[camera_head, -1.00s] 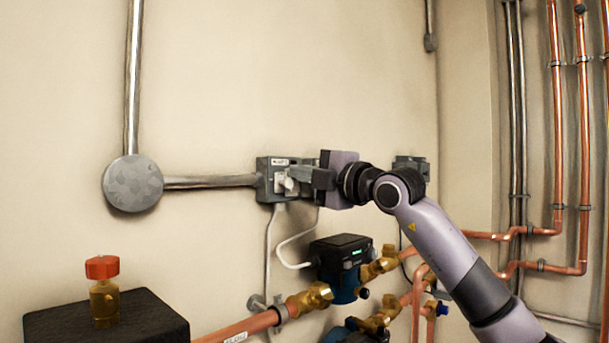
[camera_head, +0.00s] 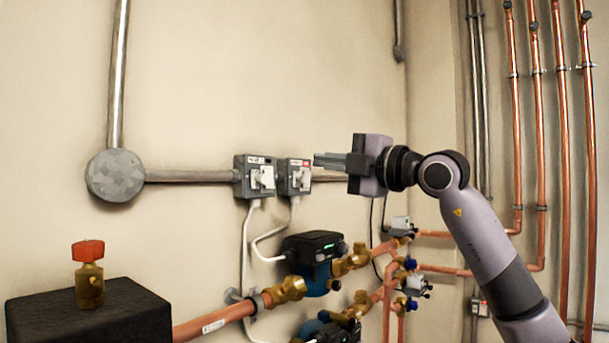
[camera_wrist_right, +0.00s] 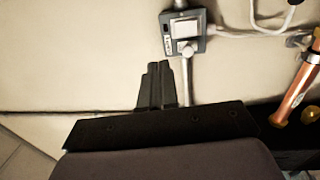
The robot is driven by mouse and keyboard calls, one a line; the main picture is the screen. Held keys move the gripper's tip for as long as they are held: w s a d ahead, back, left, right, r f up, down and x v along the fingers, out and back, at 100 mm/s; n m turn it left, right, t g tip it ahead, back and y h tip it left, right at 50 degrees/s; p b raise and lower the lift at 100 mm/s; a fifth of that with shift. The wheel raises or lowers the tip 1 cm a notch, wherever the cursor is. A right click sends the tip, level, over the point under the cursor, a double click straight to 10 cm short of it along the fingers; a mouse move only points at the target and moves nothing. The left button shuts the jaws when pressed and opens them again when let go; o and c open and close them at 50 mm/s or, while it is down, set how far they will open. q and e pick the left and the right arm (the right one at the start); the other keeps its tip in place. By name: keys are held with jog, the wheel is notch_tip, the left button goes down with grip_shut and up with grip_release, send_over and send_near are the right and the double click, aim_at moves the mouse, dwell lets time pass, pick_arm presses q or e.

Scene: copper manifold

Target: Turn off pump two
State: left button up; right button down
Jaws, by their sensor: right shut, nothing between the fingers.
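Two grey switch boxes sit side by side on the wall, a left one (camera_head: 246,189) and a right one (camera_head: 284,188). Each has a pale switch on its front; their labels are too small to read, so I cannot tell which is pump two's. My right gripper (camera_head: 316,160) is shut and empty, its fingers pointing left, beside the right box in the head view. In the right wrist view the shut fingers (camera_wrist_right: 156,70) show apart from one switch box (camera_wrist_right: 169,29). The upper pump (camera_head: 315,278) and lower pump (camera_head: 312,326) are below. My left gripper is not in view.
Conduit (camera_head: 190,176) runs along the wall to a round junction box (camera_head: 115,176). Copper pipes (camera_head: 230,312) and brass valves lie below the boxes. A red-capped brass valve (camera_head: 89,280) stands on a black block (camera_head: 90,315). The wall above is clear.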

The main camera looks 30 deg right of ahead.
jog(key=shift+s+d+r, duration=0.1)
jog(key=shift+s+d, duration=0.05)
jog(key=shift+s, duration=0.35)
jog(key=shift+s+d+r, duration=0.1)
jog(key=shift+s+d, duration=0.05)
jog(key=shift+s, duration=0.3)
